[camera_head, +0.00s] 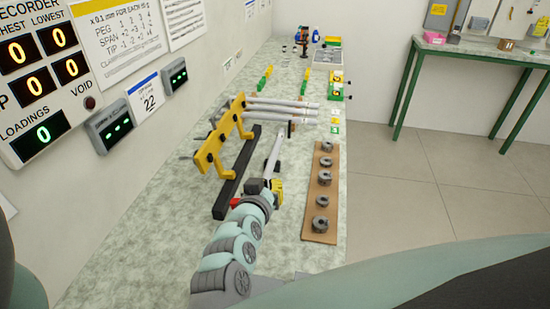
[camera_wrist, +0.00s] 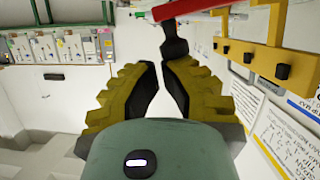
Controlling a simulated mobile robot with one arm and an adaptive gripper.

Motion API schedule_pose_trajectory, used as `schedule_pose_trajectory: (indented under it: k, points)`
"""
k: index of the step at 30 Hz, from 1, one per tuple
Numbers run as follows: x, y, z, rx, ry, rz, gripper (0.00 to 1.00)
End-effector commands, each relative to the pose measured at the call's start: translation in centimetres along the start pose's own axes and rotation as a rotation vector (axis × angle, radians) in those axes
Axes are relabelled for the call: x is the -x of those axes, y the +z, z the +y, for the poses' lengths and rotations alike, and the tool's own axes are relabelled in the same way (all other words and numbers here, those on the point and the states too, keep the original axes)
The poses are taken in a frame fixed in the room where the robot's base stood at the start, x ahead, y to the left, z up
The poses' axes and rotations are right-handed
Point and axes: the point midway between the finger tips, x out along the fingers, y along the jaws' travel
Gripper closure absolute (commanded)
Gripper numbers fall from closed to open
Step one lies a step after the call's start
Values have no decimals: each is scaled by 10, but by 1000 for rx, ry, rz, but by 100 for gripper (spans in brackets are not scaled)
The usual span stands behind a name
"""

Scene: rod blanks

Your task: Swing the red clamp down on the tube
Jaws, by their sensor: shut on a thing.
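The red clamp (camera_wrist: 190,8) crosses the top of the wrist view as a red bar with a dark handle (camera_wrist: 176,46) hanging from it. A white tube (camera_head: 273,157) extends away beyond the gripper. My wrist hides much of the clamp there.
A yellow rack (camera_head: 210,148) holding several rods stands left, by a black rail (camera_head: 240,165). A brown board (camera_head: 313,225) with several grey collars lies right, near the bench edge. Display boxes (camera_head: 110,125) hang on the left wall. Bench surface is bare at front left.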

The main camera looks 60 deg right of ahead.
Motion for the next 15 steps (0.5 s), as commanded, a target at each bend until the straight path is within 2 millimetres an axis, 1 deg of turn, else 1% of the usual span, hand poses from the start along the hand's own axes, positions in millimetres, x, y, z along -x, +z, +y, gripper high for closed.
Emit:
schedule_pose_trajectory:
  k: [8,15]
  points:
    - [0,-3,-1,8,0,6,100]
    - [4,-14,0,9,-1,8,100]
